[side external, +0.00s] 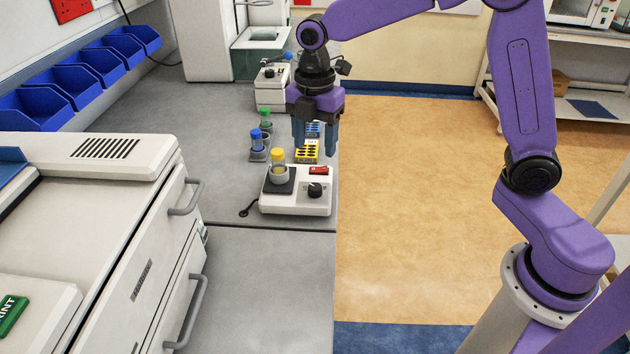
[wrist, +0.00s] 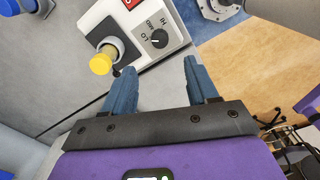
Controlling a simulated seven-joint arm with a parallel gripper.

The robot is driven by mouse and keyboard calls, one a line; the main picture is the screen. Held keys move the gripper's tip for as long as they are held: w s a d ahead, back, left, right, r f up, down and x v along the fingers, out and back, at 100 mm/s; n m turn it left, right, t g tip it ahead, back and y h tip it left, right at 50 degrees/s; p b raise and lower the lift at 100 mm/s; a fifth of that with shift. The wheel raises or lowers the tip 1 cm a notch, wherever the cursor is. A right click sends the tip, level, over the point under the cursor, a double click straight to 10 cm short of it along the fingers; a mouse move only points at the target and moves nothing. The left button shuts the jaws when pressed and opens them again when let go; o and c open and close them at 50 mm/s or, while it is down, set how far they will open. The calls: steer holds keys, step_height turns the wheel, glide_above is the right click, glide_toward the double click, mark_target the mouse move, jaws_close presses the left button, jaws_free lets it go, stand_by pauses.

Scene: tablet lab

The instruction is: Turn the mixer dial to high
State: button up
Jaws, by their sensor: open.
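The white mixer (side external: 292,203) stands on the grey bench, with a black dial (side external: 315,189) and a red switch (side external: 319,170) on its top.
Another white device (side external: 270,95) is farther back. A drawer cabinet (side external: 150,220) is at left. The bench's front part is clear.

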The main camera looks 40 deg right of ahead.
mark_target(315, 187)
step_height(315, 187, down, 11)
steer(key=shift+r, duration=0.1)
stand_by(0.3)
steer(key=c, duration=1.1)
